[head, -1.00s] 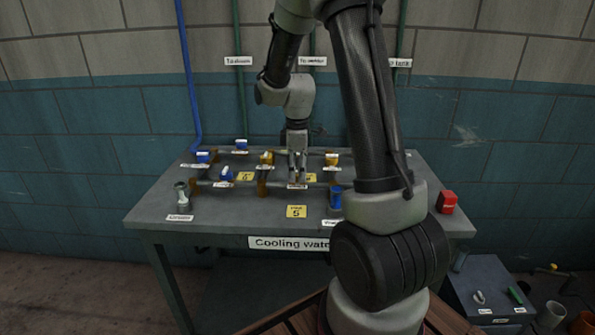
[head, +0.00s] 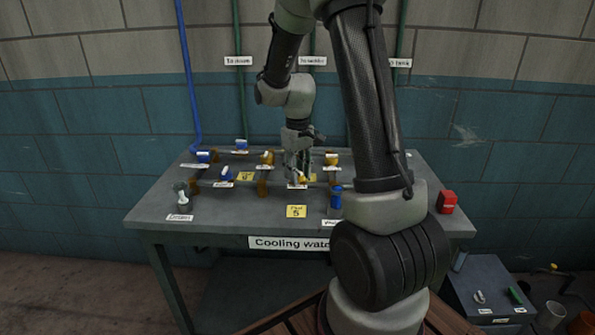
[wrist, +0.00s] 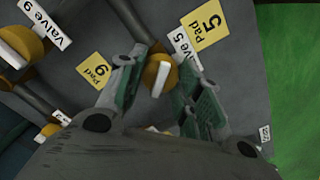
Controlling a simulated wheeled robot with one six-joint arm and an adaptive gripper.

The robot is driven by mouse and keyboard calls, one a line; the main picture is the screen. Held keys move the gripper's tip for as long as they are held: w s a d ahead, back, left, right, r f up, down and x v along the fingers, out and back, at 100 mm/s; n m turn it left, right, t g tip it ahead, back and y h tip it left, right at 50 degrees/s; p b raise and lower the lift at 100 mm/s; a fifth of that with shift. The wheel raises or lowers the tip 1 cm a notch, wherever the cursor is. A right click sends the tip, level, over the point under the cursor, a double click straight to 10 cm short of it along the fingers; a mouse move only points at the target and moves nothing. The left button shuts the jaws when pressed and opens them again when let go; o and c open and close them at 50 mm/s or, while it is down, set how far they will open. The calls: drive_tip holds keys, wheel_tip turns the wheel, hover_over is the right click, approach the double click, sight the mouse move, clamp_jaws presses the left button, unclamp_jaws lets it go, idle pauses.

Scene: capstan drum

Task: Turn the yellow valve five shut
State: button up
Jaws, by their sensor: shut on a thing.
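Valve five, a round yellow body with a white handle (wrist: 160,78), sits between the two fingers of my gripper (wrist: 164,88) in the wrist view. The gripper is shut on it. The label "Valve 5" (wrist: 185,48) is partly covered by a finger. The yellow "Pad 5" plate (wrist: 207,24) lies just beyond. In the head view my gripper (head: 298,172) points down at the bench pipework and hides the valve. The "Pad 5" plate (head: 296,211) lies in front of it.
The grey bench (head: 250,222) carries pipes, several yellow and blue valves and labels close around my gripper. A blue-topped fitting (head: 335,197) stands to its right. A red box (head: 446,202) is at the right edge. The bench front middle is mostly clear.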

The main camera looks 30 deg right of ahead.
drive_tip(key=m, duration=0.4)
drive_tip(key=shift+m, duration=2.2)
drive_tip(key=o, duration=1.1)
drive_tip(key=shift+c, duration=0.2)
wheel_tip(320, 180, up, 12)
